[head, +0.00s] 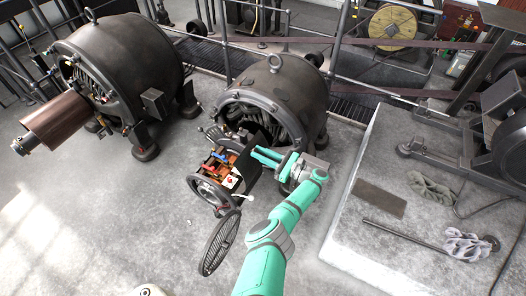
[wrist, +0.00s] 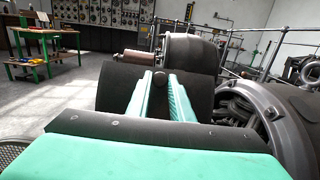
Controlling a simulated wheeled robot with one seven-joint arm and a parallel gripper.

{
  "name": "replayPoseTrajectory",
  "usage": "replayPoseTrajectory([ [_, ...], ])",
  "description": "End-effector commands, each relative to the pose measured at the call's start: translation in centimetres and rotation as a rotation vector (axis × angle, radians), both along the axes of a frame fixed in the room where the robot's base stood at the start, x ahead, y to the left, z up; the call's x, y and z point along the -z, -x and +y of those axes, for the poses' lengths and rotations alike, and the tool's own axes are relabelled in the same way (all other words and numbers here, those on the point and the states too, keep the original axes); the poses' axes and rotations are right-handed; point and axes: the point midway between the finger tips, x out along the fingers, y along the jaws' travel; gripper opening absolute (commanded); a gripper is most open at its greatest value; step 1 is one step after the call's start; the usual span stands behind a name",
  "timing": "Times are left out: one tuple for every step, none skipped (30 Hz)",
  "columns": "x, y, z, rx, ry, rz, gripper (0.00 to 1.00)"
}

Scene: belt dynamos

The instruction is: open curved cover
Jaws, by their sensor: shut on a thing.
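The dark curved cover (head: 262,142) stands on the side of the middle dynamo (head: 285,85), next to exposed red, blue and brown parts (head: 222,168). In the wrist view the dark curved cover (wrist: 115,85) fills the space ahead of my gripper. My teal gripper (head: 262,156) reaches it from the right in the head view. In the wrist view my gripper (wrist: 160,82) is shut on a small dark round knob (wrist: 160,77) in front of the cover's surface. The fingers hide part of the cover, and its hinge side cannot be made out.
A second dynamo (head: 120,62) with a brown cylinder (head: 58,122) is at the left. Railings (head: 335,45) run behind. A raised concrete slab (head: 375,235) lies at the right. The left front floor is clear.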

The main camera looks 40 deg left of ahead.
Motion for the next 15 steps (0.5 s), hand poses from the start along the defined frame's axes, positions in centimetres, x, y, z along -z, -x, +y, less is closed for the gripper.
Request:
replayPoseTrajectory([
  [0.07,0.18,0.10,-0.005,-0.004,0.002,0.00],
  [0.09,0.23,0.13,-0.006,-0.005,0.003,0.00],
  [0.12,0.27,0.14,-0.007,-0.007,0.003,0.00],
  [0.14,0.29,0.16,-0.007,-0.008,0.003,0.00],
  [0.15,0.31,0.16,-0.008,-0.008,0.003,0.00],
  [0.16,0.33,0.16,-0.008,-0.009,0.003,0.00],
  [0.16,0.34,0.16,-0.008,-0.009,0.003,0.00],
  [0.17,0.34,0.15,-0.009,-0.009,0.003,0.00],
  [0.18,0.35,0.15,-0.009,-0.008,0.003,0.00],
  [0.18,0.35,0.14,-0.009,-0.008,0.003,0.00],
  [0.18,0.35,0.14,-0.009,-0.008,0.003,0.00],
  [0.19,0.36,0.13,-0.009,-0.008,0.003,0.00],
  [0.20,0.36,0.12,-0.009,-0.008,0.003,0.00],
  [0.20,0.37,0.12,-0.009,-0.008,0.003,0.00],
  [0.21,0.36,0.10,-0.009,-0.007,0.004,0.25],
])
